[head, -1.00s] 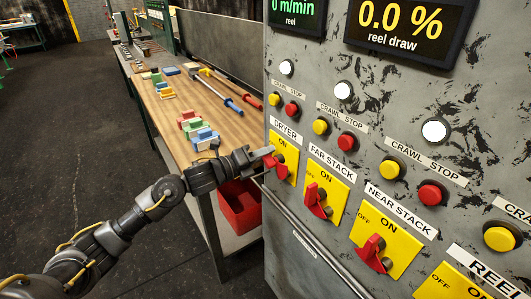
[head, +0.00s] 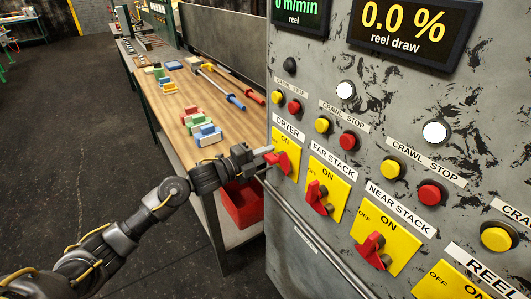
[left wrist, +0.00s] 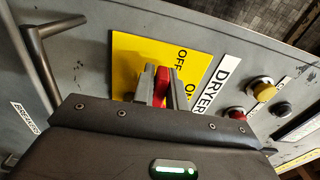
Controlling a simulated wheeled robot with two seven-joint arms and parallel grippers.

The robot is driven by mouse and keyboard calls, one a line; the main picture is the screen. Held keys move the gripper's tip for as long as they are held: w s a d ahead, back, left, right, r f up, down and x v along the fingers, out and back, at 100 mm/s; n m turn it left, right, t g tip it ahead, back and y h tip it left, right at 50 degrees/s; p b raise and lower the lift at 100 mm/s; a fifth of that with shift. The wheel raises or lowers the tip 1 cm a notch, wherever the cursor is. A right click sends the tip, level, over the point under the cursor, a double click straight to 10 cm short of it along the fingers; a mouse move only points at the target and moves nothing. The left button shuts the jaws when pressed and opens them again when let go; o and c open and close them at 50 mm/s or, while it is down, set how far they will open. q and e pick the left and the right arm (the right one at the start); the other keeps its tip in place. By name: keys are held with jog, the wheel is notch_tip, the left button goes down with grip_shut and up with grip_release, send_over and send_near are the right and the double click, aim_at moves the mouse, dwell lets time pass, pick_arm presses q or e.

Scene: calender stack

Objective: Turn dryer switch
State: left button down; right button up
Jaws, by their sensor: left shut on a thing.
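The dryer switch is a red handle (head: 282,161) on a yellow ON/OFF plate (head: 291,142) under the DRYER label (head: 288,126). My left gripper (head: 266,151) is at the handle from the left. In the left wrist view my left gripper (left wrist: 162,88) has its two fingers on either side of the red handle (left wrist: 161,78), shut on it. The yellow plate (left wrist: 135,55) shows behind the fingers. The dryer's round lamp (head: 290,65) is dark. My right gripper is not in view.
The FAR STACK switch (head: 317,197) and NEAR STACK switch (head: 371,250) sit to the right on the grey panel. A rail (head: 300,218) runs below them. A workbench (head: 170,112) with coloured blocks and a red bin (head: 243,205) stand behind my arm.

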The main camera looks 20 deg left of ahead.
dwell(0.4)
pick_arm(q)
jog(key=c, duration=1.4)
grip_release()
jog(key=shift+c, duration=0.2)
jog(key=b+v, duration=0.3)
jog(key=v, duration=0.8)
jog(key=shift+w+f, duration=0.1)
jog(key=shift+f, duration=0.05)
